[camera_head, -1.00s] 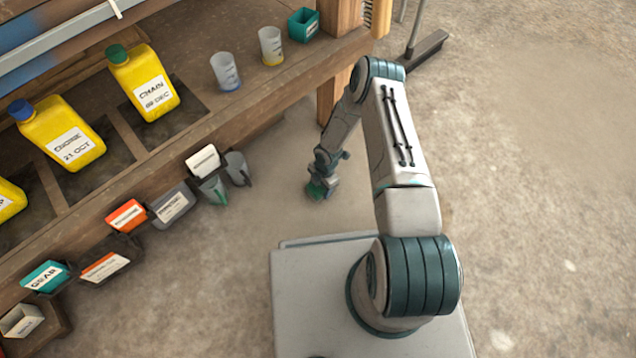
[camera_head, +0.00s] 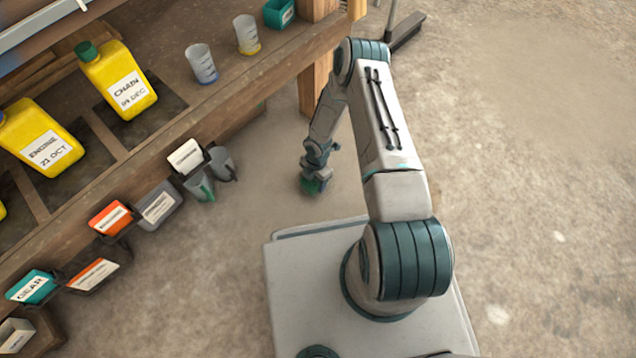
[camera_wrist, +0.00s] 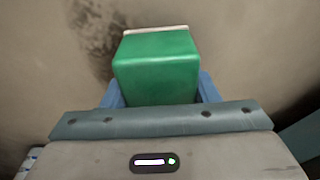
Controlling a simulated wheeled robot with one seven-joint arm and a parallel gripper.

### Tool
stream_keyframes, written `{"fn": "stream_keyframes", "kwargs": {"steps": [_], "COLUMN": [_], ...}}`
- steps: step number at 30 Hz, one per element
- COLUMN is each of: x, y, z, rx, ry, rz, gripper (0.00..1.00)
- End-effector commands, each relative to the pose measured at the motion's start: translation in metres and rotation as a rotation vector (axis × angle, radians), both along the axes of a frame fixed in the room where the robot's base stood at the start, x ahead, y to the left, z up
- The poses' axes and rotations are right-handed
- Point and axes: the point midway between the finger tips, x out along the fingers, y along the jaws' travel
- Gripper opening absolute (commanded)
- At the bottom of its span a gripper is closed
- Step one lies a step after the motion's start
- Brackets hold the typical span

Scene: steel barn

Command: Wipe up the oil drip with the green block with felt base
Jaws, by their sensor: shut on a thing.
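My gripper (camera_head: 313,178) is low over the floor beside the bench, under my bent arm. It is shut on the green block (camera_wrist: 155,65), which sits between the blue fingers in the wrist view. A pale strip, likely the felt base, shows along the block's far edge. The block shows as a small green patch in the head view (camera_head: 311,187). A dark, smeared stain, likely the oil drip (camera_wrist: 94,28), lies on the floor to the upper left of the block in the wrist view. I cannot tell whether the block touches the floor.
A wooden bench (camera_head: 150,135) on the left bears yellow jugs (camera_head: 117,80) and measuring cups (camera_head: 201,63). Labelled bins (camera_head: 157,205) and grey funnel-like holders (camera_head: 222,164) hang on its front edge, left of my gripper. A broom (camera_head: 405,30) stands at the back. The floor to the right is clear.

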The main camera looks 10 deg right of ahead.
Motion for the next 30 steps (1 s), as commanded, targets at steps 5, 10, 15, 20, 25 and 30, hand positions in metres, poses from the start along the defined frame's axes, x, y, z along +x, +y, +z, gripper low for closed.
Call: {"fn": "stream_keyframes", "kwargs": {"steps": [5,10,15,20,25,30], "x": [0.025,0.032,0.044,0.053,0.057,0.067], "y": [0.026,0.027,0.030,0.033,0.035,0.043], "z": [-0.002,-0.003,0.000,0.001,0.002,0.003], "rx": [0.037,0.038,0.035,0.033,0.031,0.030], "ry": [-0.050,-0.050,-0.048,-0.045,-0.044,-0.044], "rz": [0.015,0.008,-0.004,-0.009,-0.009,-0.010], "gripper": [0.33,0.33,0.33,0.33,0.33,0.33]}}
